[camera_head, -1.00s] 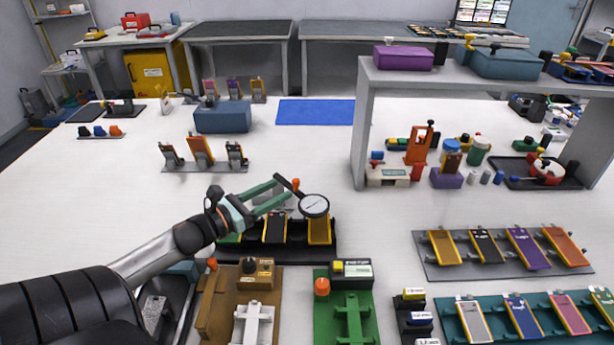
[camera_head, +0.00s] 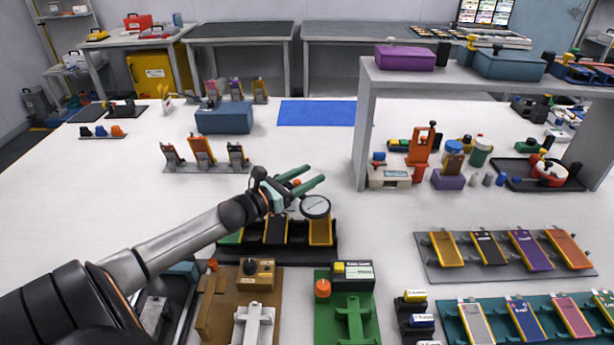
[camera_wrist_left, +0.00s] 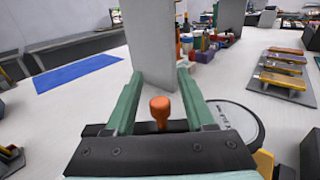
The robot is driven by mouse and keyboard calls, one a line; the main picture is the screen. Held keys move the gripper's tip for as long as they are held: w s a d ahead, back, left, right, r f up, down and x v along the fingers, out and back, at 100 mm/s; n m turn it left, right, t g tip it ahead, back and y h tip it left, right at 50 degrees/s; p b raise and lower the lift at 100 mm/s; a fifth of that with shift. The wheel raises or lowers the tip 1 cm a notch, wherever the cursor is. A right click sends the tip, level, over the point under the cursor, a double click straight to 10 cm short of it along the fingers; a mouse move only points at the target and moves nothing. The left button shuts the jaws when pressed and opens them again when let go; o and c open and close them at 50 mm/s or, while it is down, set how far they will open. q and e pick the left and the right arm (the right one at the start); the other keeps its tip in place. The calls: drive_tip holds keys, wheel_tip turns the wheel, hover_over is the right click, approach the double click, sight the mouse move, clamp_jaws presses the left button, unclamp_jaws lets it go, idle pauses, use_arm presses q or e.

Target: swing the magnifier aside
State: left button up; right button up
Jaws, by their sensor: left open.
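The magnifier is a round, dark-rimmed lens (camera_head: 315,206) over the black tray of pouch cells; it also shows in the left wrist view (camera_wrist_left: 237,124), low and right of my fingers. Its orange knob (camera_wrist_left: 160,108) stands between my two green fingers in the left wrist view, with a gap on both sides. In the head view only the top of the knob (camera_head: 297,182) shows between the fingers. My left gripper (camera_head: 315,174) is open, its fingertips reaching past the knob, above and behind the lens. The magnifier's arm is mostly hidden by my gripper. My right gripper is not in view.
The black tray (camera_head: 285,252) holds yellow-edged cells under the lens. Brown (camera_head: 228,282) and green (camera_head: 323,312) fixtures stand in front. A grey shelf (camera_head: 362,130) rises to the right. The white table behind the lens is clear up to the blue mat (camera_head: 316,113).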

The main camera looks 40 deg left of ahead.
use_arm(q)
drive_tip(key=shift+c, duration=0.2)
clamp_jaws()
idle(1.1)
